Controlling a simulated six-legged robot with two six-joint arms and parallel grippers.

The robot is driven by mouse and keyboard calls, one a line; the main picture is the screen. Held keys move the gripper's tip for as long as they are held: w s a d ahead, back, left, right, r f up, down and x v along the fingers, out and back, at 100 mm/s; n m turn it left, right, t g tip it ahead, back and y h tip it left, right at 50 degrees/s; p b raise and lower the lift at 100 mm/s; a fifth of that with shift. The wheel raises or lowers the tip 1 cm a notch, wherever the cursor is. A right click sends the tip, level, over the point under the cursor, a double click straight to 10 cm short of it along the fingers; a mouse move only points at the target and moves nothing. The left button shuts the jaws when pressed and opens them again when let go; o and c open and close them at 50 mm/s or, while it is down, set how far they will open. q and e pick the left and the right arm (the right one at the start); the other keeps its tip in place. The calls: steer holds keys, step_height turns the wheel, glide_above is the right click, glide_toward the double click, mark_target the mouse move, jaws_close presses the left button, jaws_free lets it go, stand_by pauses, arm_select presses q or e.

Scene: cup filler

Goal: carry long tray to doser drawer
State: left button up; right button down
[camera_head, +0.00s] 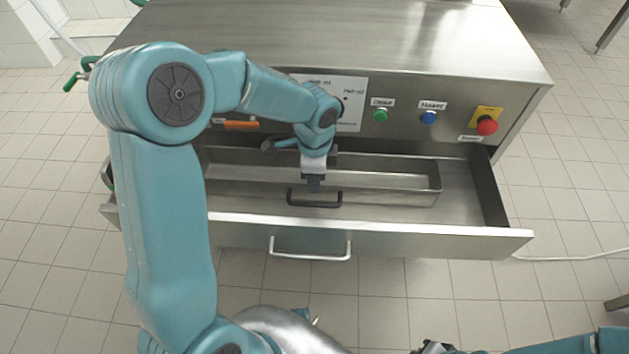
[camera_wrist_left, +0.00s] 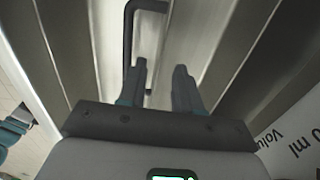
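The long tray (camera_head: 400,196), a narrow metal trough, lies inside the open doser drawer (camera_head: 440,242). A black handle (camera_head: 315,204) is on the tray's near side. It also shows in the left wrist view (camera_wrist_left: 128,40). My left gripper (camera_head: 314,186) is right at this handle, pointing down. In the left wrist view my left gripper's fingers (camera_wrist_left: 160,88) are apart, with the handle's lower end between or just beyond them. No grip on it shows. My right gripper (camera_head: 436,348) is only partly in view at the bottom edge; its fingers cannot be made out.
The metal machine (camera_head: 340,40) stands behind the drawer, with a green button (camera_head: 380,115), a blue button (camera_head: 428,117) and a red emergency knob (camera_head: 487,127). The drawer has a metal front handle (camera_head: 310,255). Drawer floor is bare right of the tray. Tiled floor around is mostly clear.

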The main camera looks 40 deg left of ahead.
arm_select(q)
step_height(320, 180, up, 8)
steer(key=p, duration=0.1)
steer(key=shift+r, duration=0.25)
